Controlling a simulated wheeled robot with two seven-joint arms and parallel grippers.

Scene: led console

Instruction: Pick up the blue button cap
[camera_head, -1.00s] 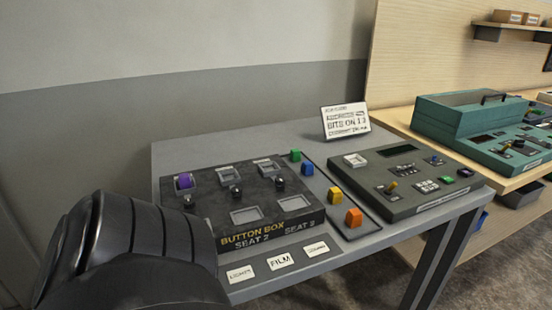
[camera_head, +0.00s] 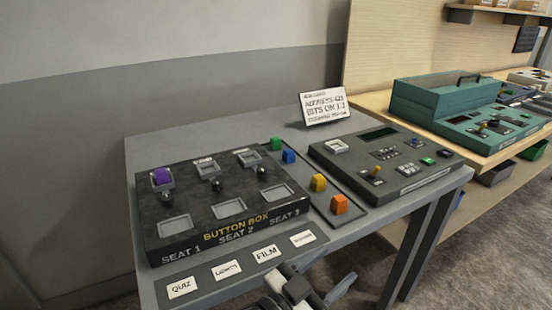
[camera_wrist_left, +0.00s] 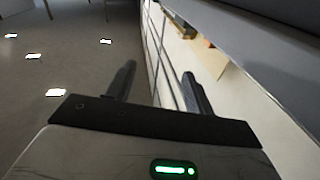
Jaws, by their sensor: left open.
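The blue button cap (camera_head: 289,156) sits on the dark tray (camera_head: 325,204) between the button box and the grey console, just right of the green cap (camera_head: 276,143). A yellow cap (camera_head: 319,183) and an orange cap (camera_head: 339,204) stand nearer the front on the same tray. My left gripper (camera_head: 318,292) shows partly at the bottom edge of the head view, in front of the table and well short of the blue cap. In the left wrist view its two fingers (camera_wrist_left: 157,85) are apart with nothing between them. My right gripper is out of view.
The button box (camera_head: 222,205) carries a purple cap (camera_head: 161,176) and several empty square sockets. Label cards such as FILM (camera_head: 266,253) lie along the front edge. The grey console (camera_head: 385,160) and a sign (camera_head: 325,106) stand right and behind. A teal console (camera_head: 465,110) is farther right.

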